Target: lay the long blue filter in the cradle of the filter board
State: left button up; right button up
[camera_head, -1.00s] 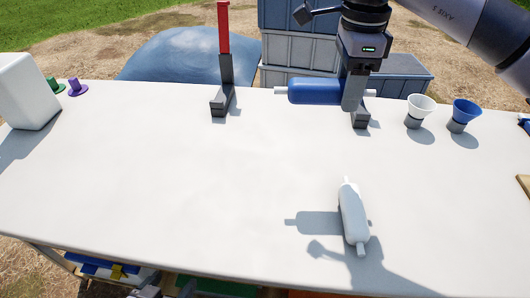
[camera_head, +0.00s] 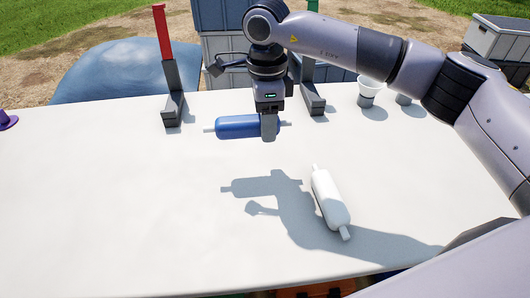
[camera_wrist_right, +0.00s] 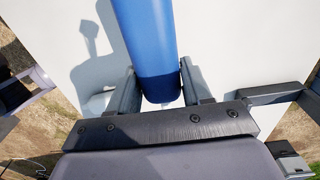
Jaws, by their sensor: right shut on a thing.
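The long blue filter (camera_head: 232,127) is a blue cylinder with thin pale ends. It lies level, left to right, in my right gripper (camera_head: 268,130), above the white table. The jaws are shut around it toward its right end. In the right wrist view the blue filter (camera_wrist_right: 148,40) runs up the picture between the two fingers of the right gripper (camera_wrist_right: 155,88). I cannot make out the filter board or its cradle in these frames. My left gripper is not in view.
A white filter (camera_head: 328,198) lies on the white table (camera_head: 110,210). Dark stands with a red post (camera_head: 163,35) and a green post stand at the back. A white cup (camera_head: 369,88) stands right of them, partly near my arm.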

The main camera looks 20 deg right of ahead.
aim_at(267, 163)
notch_tip(267, 163, down, 9)
jog(key=shift+f, duration=0.1)
dwell(0.3)
jog(key=shift+f+b, duration=0.1)
jog(key=shift+b, duration=0.25)
jog(key=o, duration=1.1)
